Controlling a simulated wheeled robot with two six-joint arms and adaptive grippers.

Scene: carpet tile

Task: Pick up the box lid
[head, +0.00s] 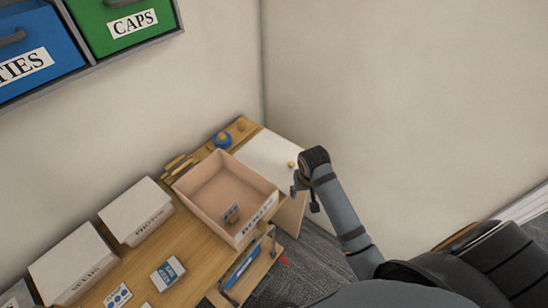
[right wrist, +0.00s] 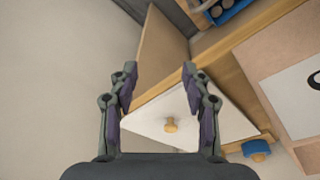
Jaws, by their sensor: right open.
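The box lid (head: 264,152) is a white panel with a small round wooden knob (head: 290,164). It lies at the table's far right corner, beside an open pinkish box (head: 211,178) that hides part of it. My right gripper (head: 302,196) is just right of the lid, near the knob. In the right wrist view the lid (right wrist: 147,116) and knob (right wrist: 171,125) show between the spread fingers of the right gripper (right wrist: 160,75). My left gripper is not in view.
The wooden table (head: 190,235) also holds white closed boxes (head: 74,262) (head: 137,211), a small blue-and-white box (head: 168,273) and a blue round object (head: 222,140). Walls stand close behind and at the right. Labelled bins (head: 122,22) hang at the upper left.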

